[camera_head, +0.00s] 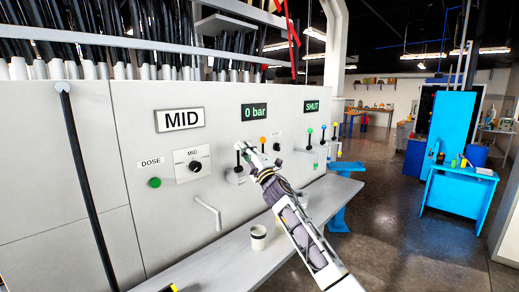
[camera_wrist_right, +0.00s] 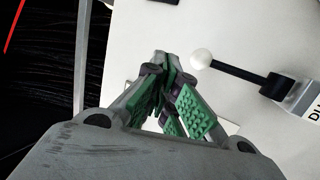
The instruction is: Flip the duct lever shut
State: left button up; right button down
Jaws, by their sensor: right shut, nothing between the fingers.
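The duct lever (camera_wrist_right: 240,70) shows in the right wrist view as a black stem with a white ball knob, rising from a dark base beside a partly visible label starting "DU". In the head view its white knob (camera_head: 240,146) is on the panel, left of an orange-knobbed lever. My right gripper (camera_head: 252,153) is at the panel close to this lever. In the wrist view the gripper (camera_wrist_right: 165,80) is shut and empty, with its tips beside the white knob and a small gap visible; depth is hard to judge. My left gripper is not in view.
The grey panel (camera_head: 140,235) carries a "0 bar" display (camera_head: 254,113), a "SHUT" display (camera_head: 312,107), and a "MID" sign (camera_head: 180,120). An orange-knobbed lever (camera_head: 263,140) stands close by. A shelf (camera_head: 215,257) below holds a cup (camera_head: 258,236).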

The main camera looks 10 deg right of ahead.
jog(key=s+d+r, duration=0.1)
jog(key=s+d, duration=0.3)
jog(key=s, duration=0.4)
jog(key=shift+r, duration=0.4)
dwell(0.5)
